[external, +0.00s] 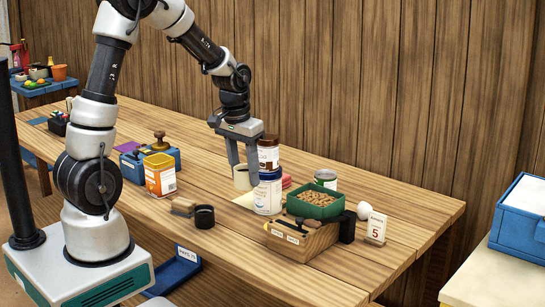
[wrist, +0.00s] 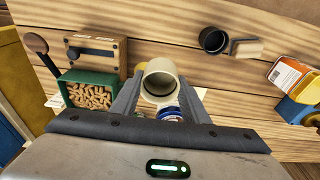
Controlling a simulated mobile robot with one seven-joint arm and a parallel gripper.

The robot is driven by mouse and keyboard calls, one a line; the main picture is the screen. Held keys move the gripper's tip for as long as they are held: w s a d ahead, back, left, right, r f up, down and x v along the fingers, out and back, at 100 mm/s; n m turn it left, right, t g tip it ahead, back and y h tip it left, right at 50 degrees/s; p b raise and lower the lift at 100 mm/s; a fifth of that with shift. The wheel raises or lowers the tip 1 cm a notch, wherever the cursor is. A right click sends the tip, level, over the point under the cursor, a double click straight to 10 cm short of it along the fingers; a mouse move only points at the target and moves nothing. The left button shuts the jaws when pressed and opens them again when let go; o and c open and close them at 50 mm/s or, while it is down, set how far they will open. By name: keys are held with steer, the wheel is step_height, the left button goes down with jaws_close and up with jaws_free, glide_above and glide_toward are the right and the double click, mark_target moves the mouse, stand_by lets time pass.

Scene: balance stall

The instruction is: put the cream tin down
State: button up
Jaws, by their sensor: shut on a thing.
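The cream tin (external: 242,180) is a small pale cylinder. My gripper (external: 242,172) is shut on it, one finger on each side, above the middle of the wooden table. In the wrist view the tin (wrist: 161,78) sits between the fingertips of my gripper (wrist: 160,92), with its round, hollow-looking end showing. I cannot tell whether its underside touches the table.
A green tray of peanuts (external: 336,210), a wooden box (external: 318,240) and a price card (external: 376,228) stand to the right. A black cup (external: 204,217) and an orange carton (external: 160,176) stand to the left. Some bare table (external: 225,245) lies in front.

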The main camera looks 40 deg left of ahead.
mark_target(240, 187)
steer(key=r+p, duration=0.2)
steer(key=p, duration=0.1)
steer(key=s+r+p, duration=0.1)
steer(key=r+p, duration=0.1)
steer(key=p, duration=0.1)
steer(key=shift+p, duration=0.3)
steer(key=p, duration=0.2)
steer(key=shift+s+r+p, duration=0.3)
steer(key=shift+s, duration=0.05)
steer(key=shift+f, duration=0.1)
steer(key=shift+a+f+b, duration=0.2)
steer(key=shift+f+b, duration=0.1)
steer(key=shift+b, duration=0.05)
steer(key=w+a+f+n+b, duration=0.2)
steer(key=w+a+f+b, duration=0.1)
steer(key=a+b, duration=0.3)
steer(key=w+a+f+n+b, duration=0.2)
steer(key=w+a+f+b, duration=0.1)
steer(key=a+b, duration=0.4)
steer(key=shift+w+a+f+n+y+b, duration=0.15)
steer(key=shift+f+n+y+b, duration=0.2)
steer(key=shift+f+b, duration=0.75)
steer(key=shift+r+b, duration=0.15)
steer(key=shift+b, duration=0.15)
